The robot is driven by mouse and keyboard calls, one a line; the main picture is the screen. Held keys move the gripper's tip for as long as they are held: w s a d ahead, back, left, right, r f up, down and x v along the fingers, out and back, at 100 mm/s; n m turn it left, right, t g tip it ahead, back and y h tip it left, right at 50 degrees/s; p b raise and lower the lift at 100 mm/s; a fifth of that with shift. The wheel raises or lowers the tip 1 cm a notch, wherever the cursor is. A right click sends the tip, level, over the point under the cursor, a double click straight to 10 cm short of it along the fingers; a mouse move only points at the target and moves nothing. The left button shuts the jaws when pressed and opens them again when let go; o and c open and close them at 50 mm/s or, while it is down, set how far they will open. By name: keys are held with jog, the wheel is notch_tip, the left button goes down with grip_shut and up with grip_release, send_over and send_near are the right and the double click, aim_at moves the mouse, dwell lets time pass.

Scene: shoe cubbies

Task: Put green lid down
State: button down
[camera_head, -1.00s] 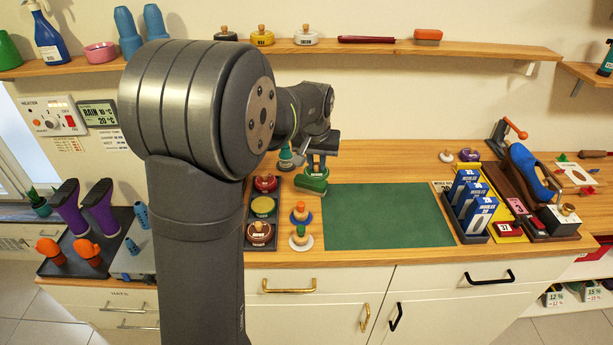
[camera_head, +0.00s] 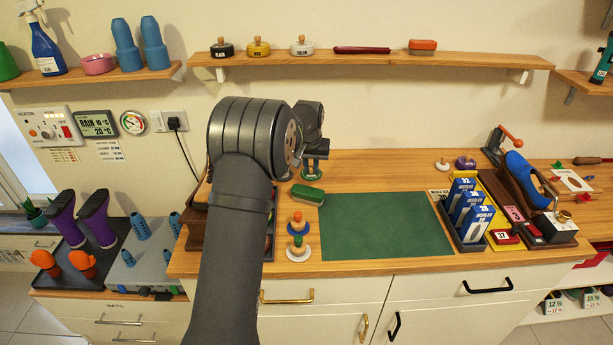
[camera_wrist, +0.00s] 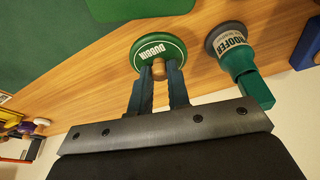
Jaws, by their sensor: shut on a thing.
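The green lid (camera_wrist: 150,50), a round disc marked DUBBIN with a wooden knob, is at the fingertips of my gripper (camera_wrist: 160,78) in the wrist view. The two fingers are shut on its knob. In the head view the lid (camera_head: 311,175) shows as a small green disc below my gripper (camera_head: 314,157), at the back of the wooden counter behind the green brush-like block. I cannot tell whether the lid touches the counter.
The green block (camera_head: 307,194) lies in front. Two small knobbed pieces (camera_head: 298,220) (camera_head: 298,248) stand left of the bare green mat (camera_head: 385,225). My arm hides the tin rack.

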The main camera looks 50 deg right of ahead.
aim_at(306, 173)
jog(key=shift+w+f, duration=0.5)
jog(key=shift+w, duration=0.4)
jog(key=shift+f, duration=2.05)
jog(key=c, duration=1.4)
grip_release()
jog(key=shift+f, duration=0.1)
jog(key=shift+o, duration=0.2)
jog(key=v, duration=1.2)
jog(key=shift+a, duration=0.15)
